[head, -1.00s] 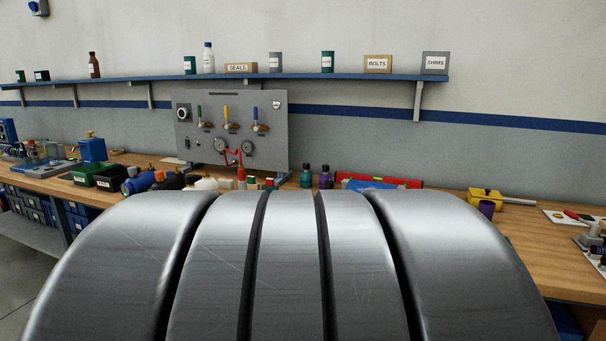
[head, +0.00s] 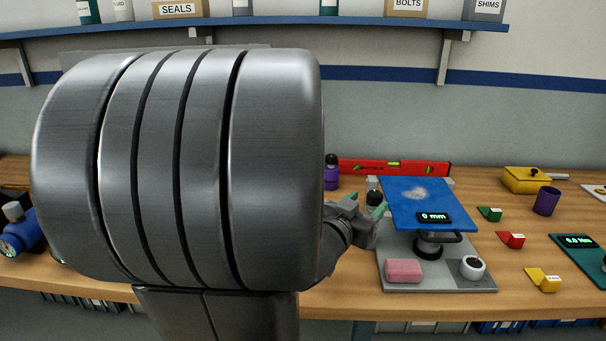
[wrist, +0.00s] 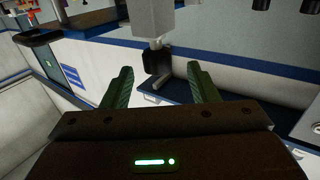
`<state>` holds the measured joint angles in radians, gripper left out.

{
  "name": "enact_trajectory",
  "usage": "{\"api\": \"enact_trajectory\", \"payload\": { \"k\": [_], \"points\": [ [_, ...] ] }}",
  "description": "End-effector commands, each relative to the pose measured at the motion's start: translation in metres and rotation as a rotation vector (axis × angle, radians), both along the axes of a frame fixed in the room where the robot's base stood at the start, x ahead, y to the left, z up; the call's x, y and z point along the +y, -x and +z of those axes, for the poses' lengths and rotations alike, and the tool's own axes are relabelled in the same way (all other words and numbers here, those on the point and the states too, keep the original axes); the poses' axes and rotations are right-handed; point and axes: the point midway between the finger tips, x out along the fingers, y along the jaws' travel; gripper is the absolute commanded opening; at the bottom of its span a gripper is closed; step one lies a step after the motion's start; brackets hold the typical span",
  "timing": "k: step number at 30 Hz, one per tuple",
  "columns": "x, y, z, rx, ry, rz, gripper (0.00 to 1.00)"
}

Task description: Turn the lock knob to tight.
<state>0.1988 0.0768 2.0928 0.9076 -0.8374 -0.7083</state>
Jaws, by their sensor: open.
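A test stand with a blue square top plate (head: 425,195) stands on a grey base (head: 390,283) right of my gripper in the head view. Under the plate are a black round collar (head: 428,247) and a dark handle at its right; I cannot tell which part is the lock knob. A round white-and-black dial (head: 472,267) sits at the base's front right. My gripper (head: 367,203) is open, at the plate's left side. In the wrist view its green fingers (wrist: 160,70) are apart, with a black part (wrist: 157,60) under a pale post showing between or beyond them; contact is unclear.
A pink block (head: 403,270) lies on the base's front left. Red, green and yellow wedges (head: 510,240) lie to the right. A red level (head: 395,167) lies behind. My arm hides the bench's left part.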

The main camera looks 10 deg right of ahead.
Motion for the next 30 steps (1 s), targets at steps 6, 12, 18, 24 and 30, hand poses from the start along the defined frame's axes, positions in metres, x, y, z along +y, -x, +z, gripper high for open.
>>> {"api": "enact_trajectory", "payload": {
  "k": [6,12,18,24,30],
  "points": [
    [-0.031,-0.027,-0.001,0.001,0.0,-0.004,0.54],
    [-0.045,-0.041,-0.001,0.001,0.0,-0.001,0.54],
    [-0.048,-0.044,0.0,0.0,0.0,0.0,0.54],
    [-0.048,-0.044,0.0,0.0,0.0,0.0,0.48],
    [-0.048,-0.044,0.0,0.0,0.0,0.0,0.09]
  ]
}}
